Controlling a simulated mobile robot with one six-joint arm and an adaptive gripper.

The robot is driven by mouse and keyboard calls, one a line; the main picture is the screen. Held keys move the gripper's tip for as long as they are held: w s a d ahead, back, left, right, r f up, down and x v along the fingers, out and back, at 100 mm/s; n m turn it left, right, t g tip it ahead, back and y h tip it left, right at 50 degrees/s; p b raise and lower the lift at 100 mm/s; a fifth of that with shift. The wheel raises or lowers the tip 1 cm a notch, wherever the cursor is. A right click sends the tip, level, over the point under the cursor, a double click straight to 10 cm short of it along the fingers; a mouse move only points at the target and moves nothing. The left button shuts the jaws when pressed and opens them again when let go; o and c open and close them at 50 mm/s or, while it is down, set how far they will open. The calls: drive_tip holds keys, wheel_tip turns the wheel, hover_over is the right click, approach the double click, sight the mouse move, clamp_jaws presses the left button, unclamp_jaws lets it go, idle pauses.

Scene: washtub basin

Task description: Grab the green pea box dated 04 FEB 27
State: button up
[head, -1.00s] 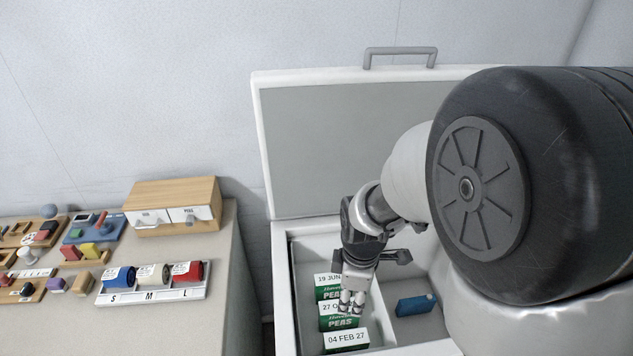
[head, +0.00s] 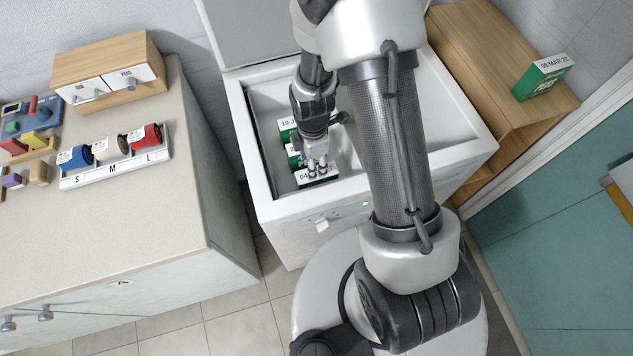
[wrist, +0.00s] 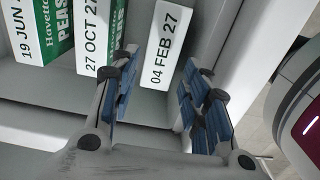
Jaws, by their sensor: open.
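The pea box dated 04 FEB 27 (wrist: 167,45) stands in the white chest, its white date top facing up. In the head view this box (head: 303,178) is the nearest of the row, partly hidden by my fingers. My gripper (wrist: 160,88) is open and empty, pointing down at it. In the wrist view the blue-padded fingers lie to either side of the box's near end. In the head view my gripper (head: 317,168) is over the box; I cannot tell how deep the fingers reach.
In the wrist view the box dated 27 OCT (wrist: 93,35) stands close to the left finger, and the 19 JUN box (wrist: 32,35) is beyond it. The chest's front wall (head: 300,203) is close. Another green box (head: 543,78) sits on a wooden shelf at right.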

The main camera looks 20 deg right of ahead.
sight(317, 181)
drive_tip(key=f+b, duration=0.1)
drive_tip(key=f, duration=0.3)
drive_tip(key=d+f+b, duration=0.1)
drive_tip(key=shift+s+f+b, duration=0.1)
drive_tip(key=shift+f+b, duration=0.25)
drive_tip(key=shift+f, duration=0.05)
drive_tip(key=shift+r, duration=0.1)
drive_tip(key=shift+c, duration=0.4)
clamp_jaws()
